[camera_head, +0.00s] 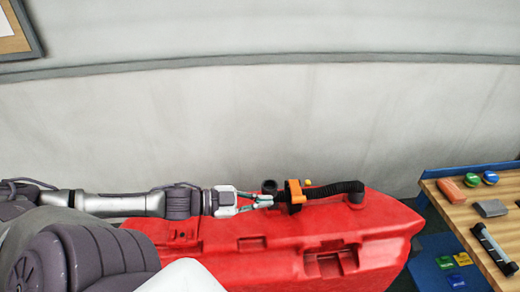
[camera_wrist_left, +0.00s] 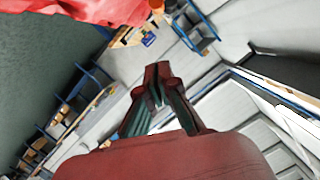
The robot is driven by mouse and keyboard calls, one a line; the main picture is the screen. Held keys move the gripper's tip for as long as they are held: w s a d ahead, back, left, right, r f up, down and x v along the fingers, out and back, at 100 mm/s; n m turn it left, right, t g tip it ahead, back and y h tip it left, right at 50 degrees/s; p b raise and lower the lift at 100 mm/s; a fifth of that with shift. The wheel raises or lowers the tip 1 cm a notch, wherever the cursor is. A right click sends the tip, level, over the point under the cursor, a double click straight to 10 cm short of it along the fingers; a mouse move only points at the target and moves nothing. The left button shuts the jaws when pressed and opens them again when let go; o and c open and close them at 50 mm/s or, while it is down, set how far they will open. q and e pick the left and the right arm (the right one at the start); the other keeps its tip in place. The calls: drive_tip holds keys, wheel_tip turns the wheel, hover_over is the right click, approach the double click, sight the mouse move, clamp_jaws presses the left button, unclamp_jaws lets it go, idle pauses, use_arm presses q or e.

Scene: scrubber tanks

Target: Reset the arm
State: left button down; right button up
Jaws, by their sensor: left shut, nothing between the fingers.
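My left gripper (camera_head: 262,201) reaches in from the left over the red scrubber tank (camera_head: 300,245). Its fingers are together with nothing between them, and their tips appear close to an orange and black fitting (camera_head: 293,195) on the tank's top. I cannot tell whether they touch it. In the left wrist view the left gripper (camera_wrist_left: 158,85) also shows shut and empty, with part of the red tank (camera_wrist_left: 85,10) at the upper left. My right gripper is not in view.
A black corrugated hose (camera_head: 335,189) runs along the tank's top. A wooden workbench (camera_head: 465,210) at the right holds small blocks, round caps and a black-and-silver bar (camera_head: 494,249). A pale wall (camera_head: 250,120) stands behind the tank. Blue-framed shelving (camera_wrist_left: 75,105) shows in the wrist view.

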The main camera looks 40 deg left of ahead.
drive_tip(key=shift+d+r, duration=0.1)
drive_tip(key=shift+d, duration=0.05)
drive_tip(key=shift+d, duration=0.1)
